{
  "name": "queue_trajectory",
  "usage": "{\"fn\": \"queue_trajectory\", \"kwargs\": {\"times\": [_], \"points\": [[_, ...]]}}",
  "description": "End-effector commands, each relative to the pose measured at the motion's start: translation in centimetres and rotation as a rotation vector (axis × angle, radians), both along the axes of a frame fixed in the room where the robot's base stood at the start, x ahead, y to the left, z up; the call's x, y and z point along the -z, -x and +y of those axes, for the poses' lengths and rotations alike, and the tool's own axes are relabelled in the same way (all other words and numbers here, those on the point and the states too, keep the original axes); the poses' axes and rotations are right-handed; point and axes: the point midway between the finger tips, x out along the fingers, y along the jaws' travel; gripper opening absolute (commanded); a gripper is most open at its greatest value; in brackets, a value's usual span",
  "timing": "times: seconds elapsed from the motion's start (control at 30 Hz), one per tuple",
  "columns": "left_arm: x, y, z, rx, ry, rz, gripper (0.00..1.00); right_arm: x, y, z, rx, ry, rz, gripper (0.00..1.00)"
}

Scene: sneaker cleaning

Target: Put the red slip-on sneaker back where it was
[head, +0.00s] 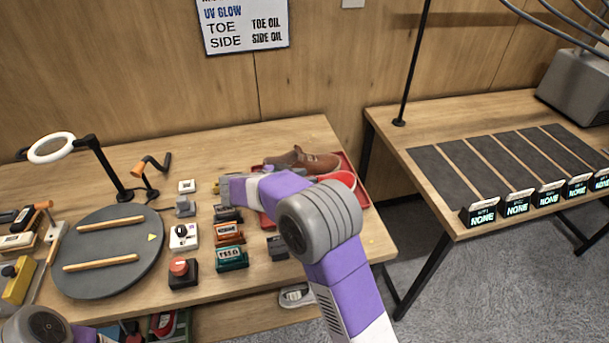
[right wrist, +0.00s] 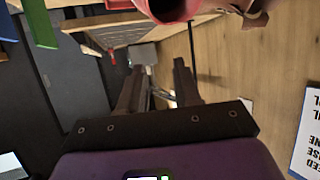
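The red slip-on sneaker (head: 339,180) appears to be the red shape with a pale edge at the right end of the workbench, partly hidden behind my right arm. In the right wrist view a red thing with a dark opening (right wrist: 175,8), likely the same sneaker, is cut off by the top edge. My right gripper (right wrist: 158,68) shows its two fingers apart with nothing held between them. It is close to the red thing but apart from it. In the head view its fingers are hidden behind my arm. My left arm shows only at the bottom left corner; its gripper is out of view.
A brown shoe (head: 312,161) lies beside the red sneaker, by a red tray (head: 362,193). A round grey turntable (head: 110,262), a ring lamp (head: 50,148) and several small devices fill the left and middle. Another table (head: 440,150) with dark mats stands right, across a gap.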

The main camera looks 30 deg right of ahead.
Motion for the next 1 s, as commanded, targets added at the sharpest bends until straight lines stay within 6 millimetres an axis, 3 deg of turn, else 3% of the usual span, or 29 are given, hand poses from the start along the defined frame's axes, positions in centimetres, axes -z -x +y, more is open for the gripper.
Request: {"fn": "queue_trajectory", "kwargs": {"times": [0.03,0.2,0.43,0.6,1.0], "points": [[-0.1,0.0,0.0,0.0,0.0,0.001,0.43,-0.6,0.1,1.8,-0.013,-0.001,-0.003,0.33],[-0.4,0.0,0.0,0.0,0.0,0.001,0.43,-2.1,0.8,5.5,-0.011,0.0,-0.002,0.33],[-0.8,0.0,0.0,0.0,0.0,0.001,0.43,-3.6,1.5,8.9,-0.007,-0.001,-0.002,0.33],[-0.9,0.0,0.0,0.0,0.0,0.001,0.43,-4.0,1.7,9.9,-0.005,0.0,-0.001,0.33],[-0.9,0.0,0.0,0.0,0.0,0.001,0.43,-4.0,1.7,10.0,-0.005,-0.001,-0.001,0.33]]}}
